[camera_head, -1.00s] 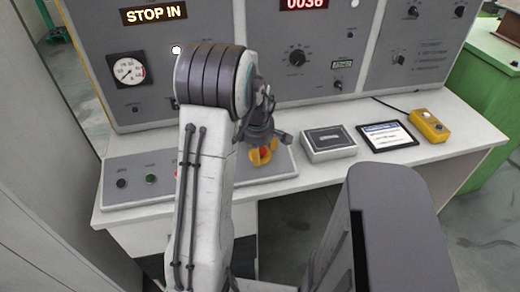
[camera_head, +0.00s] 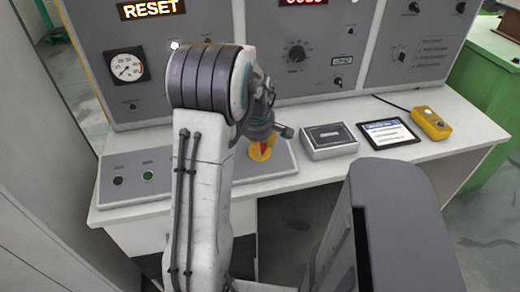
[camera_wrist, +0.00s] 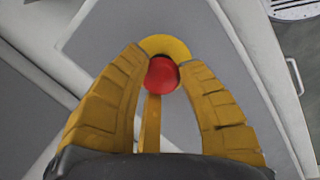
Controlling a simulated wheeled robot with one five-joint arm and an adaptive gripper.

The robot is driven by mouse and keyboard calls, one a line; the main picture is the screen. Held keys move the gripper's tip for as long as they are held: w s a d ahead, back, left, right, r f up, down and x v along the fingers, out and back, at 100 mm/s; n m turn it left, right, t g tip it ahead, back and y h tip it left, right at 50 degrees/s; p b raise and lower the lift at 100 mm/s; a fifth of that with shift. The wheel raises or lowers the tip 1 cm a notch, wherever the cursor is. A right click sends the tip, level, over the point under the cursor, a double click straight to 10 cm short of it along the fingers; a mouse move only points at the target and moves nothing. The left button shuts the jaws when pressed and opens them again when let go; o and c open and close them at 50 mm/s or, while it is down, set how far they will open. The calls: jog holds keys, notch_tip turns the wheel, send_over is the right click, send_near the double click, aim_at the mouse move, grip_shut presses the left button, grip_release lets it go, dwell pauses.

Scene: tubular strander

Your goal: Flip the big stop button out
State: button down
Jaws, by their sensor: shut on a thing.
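The big stop button shows in the wrist view as a red cap (camera_wrist: 162,75) on a round yellow base (camera_wrist: 166,46). The yellow fingers of my gripper (camera_wrist: 162,72) are closed around the red cap, one on each side. In the head view my gripper (camera_head: 262,150) is low over the right part of the sloped grey button panel (camera_head: 266,165). The button there is mostly hidden by my fingers. The lit display (camera_head: 151,9) at the top left reads "RESET".
A dark button (camera_head: 118,181) and a green button (camera_head: 147,176) are on the panel's left. A grey box (camera_head: 328,140), a tablet (camera_head: 388,133) and a yellow box (camera_head: 430,122) stand to the right on the white desk. The upright grey console (camera_head: 290,60) rises behind.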

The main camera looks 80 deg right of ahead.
jog(key=c, duration=0.8)
grip_release()
jog(key=shift+r, duration=0.1)
jog(key=shift+o, duration=0.2)
jog(key=shift+r, duration=0.1)
jog(key=v, duration=1.2)
jog(key=shift+a, duration=0.1)
